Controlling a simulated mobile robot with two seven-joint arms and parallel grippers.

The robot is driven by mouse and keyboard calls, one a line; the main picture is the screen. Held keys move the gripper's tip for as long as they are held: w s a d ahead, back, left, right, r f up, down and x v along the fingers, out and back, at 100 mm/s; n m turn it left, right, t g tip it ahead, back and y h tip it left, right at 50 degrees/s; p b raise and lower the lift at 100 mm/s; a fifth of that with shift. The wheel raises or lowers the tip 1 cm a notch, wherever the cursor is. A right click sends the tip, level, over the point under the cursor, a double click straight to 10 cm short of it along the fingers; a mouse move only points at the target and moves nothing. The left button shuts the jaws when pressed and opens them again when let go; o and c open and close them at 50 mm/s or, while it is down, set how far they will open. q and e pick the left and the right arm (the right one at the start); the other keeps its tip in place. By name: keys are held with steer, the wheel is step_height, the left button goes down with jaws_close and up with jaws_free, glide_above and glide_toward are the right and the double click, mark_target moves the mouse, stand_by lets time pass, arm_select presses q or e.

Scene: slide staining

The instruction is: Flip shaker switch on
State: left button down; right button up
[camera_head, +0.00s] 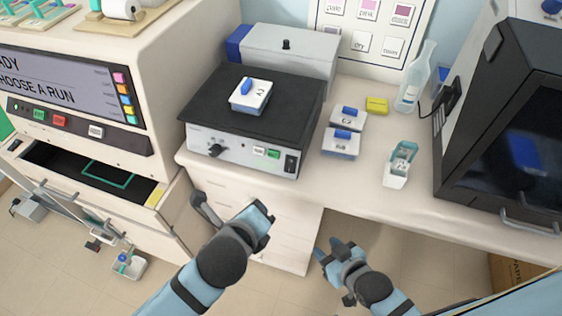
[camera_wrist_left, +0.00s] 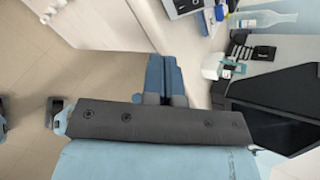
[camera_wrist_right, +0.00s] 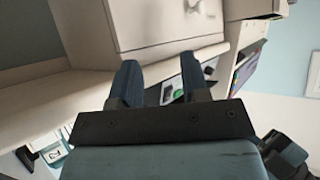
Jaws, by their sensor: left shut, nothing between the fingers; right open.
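The shaker (camera_head: 240,148) is a beige box with a black top plate, on the bench in the head view. Its front panel has a knob (camera_head: 216,150), small white and green buttons, and a black switch (camera_head: 290,163) at the right end. I cannot tell the switch's position. My left gripper (camera_head: 264,214) is shut and empty, below and in front of the panel, apart from the switch. Its closed fingers show in the left wrist view (camera_wrist_left: 164,78). My right gripper (camera_head: 326,250) is open and empty, lower and further right, in front of the bench edge. Its spread fingers show in the right wrist view (camera_wrist_right: 157,82).
A labelled white-and-blue box (camera_head: 250,97) sits on the shaker's plate. Similar boxes (camera_head: 341,144), a yellow block (camera_head: 377,105), a bottle (camera_head: 413,80) and a small holder (camera_head: 400,165) stand to the right. A dark cabinet (camera_head: 480,130) is far right. A machine with an open drawer (camera_head: 90,175) is left.

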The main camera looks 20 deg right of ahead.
mark_target(288, 171)
arm_select(q)
steer(key=d+m, duration=0.1)
steer(key=m, duration=0.2)
steer(key=m+p, duration=0.1)
steer(key=m, duration=0.3)
steer(key=w+d+m+p, duration=0.1)
steer(key=m, duration=0.3)
steer(key=shift+d+r+t+h, duration=0.3)
steer(key=shift+h, duration=0.1)
steer(key=x, duration=1.4)
steer(key=shift+p, duration=0.4)
